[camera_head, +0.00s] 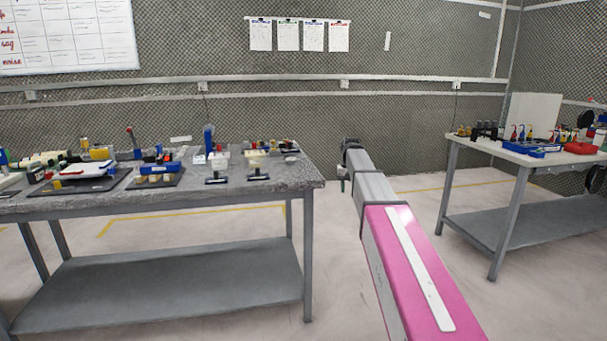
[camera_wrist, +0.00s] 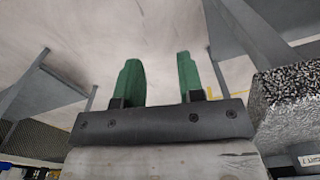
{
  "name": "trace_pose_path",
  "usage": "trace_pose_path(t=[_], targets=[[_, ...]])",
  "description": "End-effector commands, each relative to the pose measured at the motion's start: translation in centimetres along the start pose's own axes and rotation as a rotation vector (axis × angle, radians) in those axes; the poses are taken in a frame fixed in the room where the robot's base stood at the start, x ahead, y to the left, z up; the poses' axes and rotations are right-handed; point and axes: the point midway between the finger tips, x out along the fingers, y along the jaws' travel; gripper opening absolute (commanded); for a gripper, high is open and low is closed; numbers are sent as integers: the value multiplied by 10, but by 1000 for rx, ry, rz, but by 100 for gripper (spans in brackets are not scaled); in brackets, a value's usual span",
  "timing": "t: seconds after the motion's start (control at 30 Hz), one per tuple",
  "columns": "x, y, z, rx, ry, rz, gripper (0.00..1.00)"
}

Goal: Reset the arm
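My arm, pink and grey, reaches forward from the lower right of the head view into the gap between two tables. My gripper (camera_head: 343,179) is at its far end, small and partly hidden by the arm. In the wrist view my gripper (camera_wrist: 160,80) shows two green fingers standing well apart with only pale floor visible between them. It is open and empty, and no object touches the fingers.
A grey speckled table (camera_head: 310,172) with several tools and small parts stands at the left, close to the gripper. A second table (camera_head: 475,146) with bottles and blue and red items stands at the right. Pale floor (camera_head: 440,205) lies open between them.

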Motion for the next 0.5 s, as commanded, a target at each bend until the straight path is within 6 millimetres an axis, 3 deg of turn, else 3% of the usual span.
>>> trace_pose_path(t=[0.03,0.2,0.5], targets=[[27,1,30,-1,-4,0,35],[99,4,93,-5,-3,0,35],[197,8,217,-12,-2,0,35]])
